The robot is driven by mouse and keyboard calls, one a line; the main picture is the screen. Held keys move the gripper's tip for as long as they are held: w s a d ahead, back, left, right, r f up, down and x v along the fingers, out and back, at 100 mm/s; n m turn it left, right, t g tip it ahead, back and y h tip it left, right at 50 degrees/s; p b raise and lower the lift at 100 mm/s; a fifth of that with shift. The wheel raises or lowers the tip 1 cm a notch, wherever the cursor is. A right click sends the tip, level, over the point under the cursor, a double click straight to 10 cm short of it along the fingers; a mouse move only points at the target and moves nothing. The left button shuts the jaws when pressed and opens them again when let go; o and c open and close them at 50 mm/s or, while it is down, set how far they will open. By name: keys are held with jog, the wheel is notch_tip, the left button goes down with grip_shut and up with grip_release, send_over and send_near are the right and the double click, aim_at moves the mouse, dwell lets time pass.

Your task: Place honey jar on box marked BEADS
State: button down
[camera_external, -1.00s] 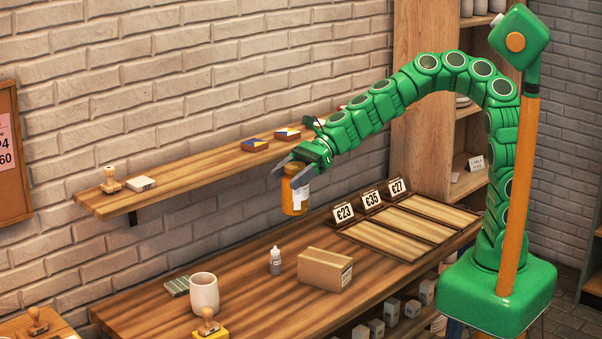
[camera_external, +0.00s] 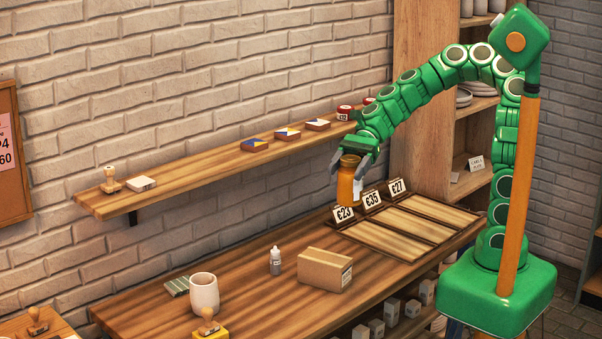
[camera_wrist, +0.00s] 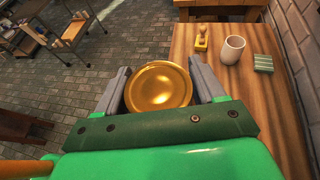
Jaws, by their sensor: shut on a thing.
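My gripper (camera_external: 354,168) is shut on an amber honey jar (camera_external: 347,188) with a white label. It holds the jar upright in the air, near the price cards at the back of the workbench. In the wrist view the jar's round golden lid (camera_wrist: 158,88) sits between the two grey fingers. A brown cardboard box (camera_external: 322,270) stands on the workbench, to the left of and below the jar. It has a small label on its right side, too small to read. I cannot tell whether it is the box marked BEADS.
Price cards (camera_external: 371,199) stand behind a wooden tray (camera_external: 405,232). A dropper bottle (camera_external: 275,262), white mug (camera_external: 204,294) and stamp (camera_external: 208,321) are on the workbench (camera_external: 255,318). Bare bench lies between bottle and mug.

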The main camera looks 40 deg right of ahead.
aim_at(345, 196)
jog(key=s+d+n+g, duration=0.1)
jog(key=s+d+g, duration=0.1)
jog(key=s+d, duration=0.4)
jog(key=shift+w+f, duration=0.6)
jog(key=shift+f, duration=1.65)
jog(key=shift+n+h, duration=0.3)
jog(key=w+a+f, duration=0.1)
jog(key=w, duration=0.1)
jog(key=w+a+f, duration=0.1)
jog(key=w+a, duration=0.1)
jog(key=w+a+f, duration=0.2)
jog(key=shift+w, duration=0.25)
jog(key=w+a+f, duration=0.3)
jog(key=w+f, duration=0.1)
jog(key=f, duration=0.5)
jog(key=shift+a, duration=0.2)
jog(key=shift+f, duration=0.15)
jog(key=shift+c, duration=0.5)
grip_release()
